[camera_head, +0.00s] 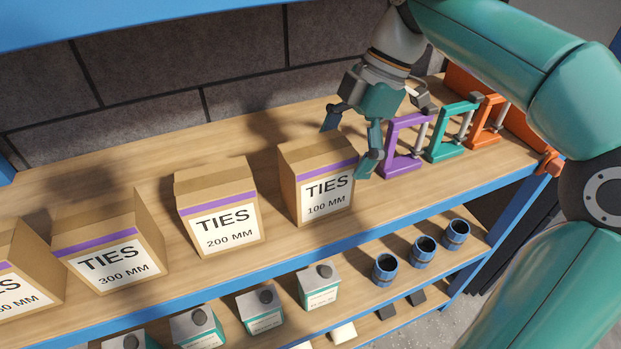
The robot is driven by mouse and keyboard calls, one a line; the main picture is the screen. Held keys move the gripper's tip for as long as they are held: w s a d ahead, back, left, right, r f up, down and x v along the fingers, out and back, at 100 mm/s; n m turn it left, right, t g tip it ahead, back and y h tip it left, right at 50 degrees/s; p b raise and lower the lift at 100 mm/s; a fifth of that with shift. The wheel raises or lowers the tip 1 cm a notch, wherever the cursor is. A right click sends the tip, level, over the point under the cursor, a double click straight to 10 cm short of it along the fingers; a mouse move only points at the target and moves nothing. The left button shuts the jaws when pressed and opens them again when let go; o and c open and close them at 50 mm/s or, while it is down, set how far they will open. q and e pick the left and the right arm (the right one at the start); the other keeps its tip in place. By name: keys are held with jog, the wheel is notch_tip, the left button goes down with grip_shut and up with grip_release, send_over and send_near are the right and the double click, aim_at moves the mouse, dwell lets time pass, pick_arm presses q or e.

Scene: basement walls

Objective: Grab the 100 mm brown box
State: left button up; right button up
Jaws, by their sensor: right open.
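The 100 mm brown box (316,182) stands upright on the upper shelf, with a purple stripe and a white label reading "TIES 100 MM". My right gripper (350,150) is open and points down at the box's back right corner. One finger is beside the box's right side, and the other is behind its top edge. I cannot tell whether either finger touches the box. My left gripper is not in view.
Left of it stand the 200 mm box (217,208), the 300 mm box (108,247) and another box at the left edge. Purple (404,146), green (452,132) and orange (488,120) frames stand close on the right. Cartons and blue cups (424,250) fill the lower shelf.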

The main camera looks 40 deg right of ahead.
aim_at(311, 166)
jog(key=a, duration=0.3)
jog(key=w+a+f, duration=0.1)
jog(key=a, duration=0.1)
jog(key=shift+a, duration=0.25)
jog(key=shift+f, duration=0.1)
jog(key=shift+f+b, duration=0.25)
jog(key=shift+b, duration=0.05)
dwell(0.4)
jog(key=c, duration=1.6)
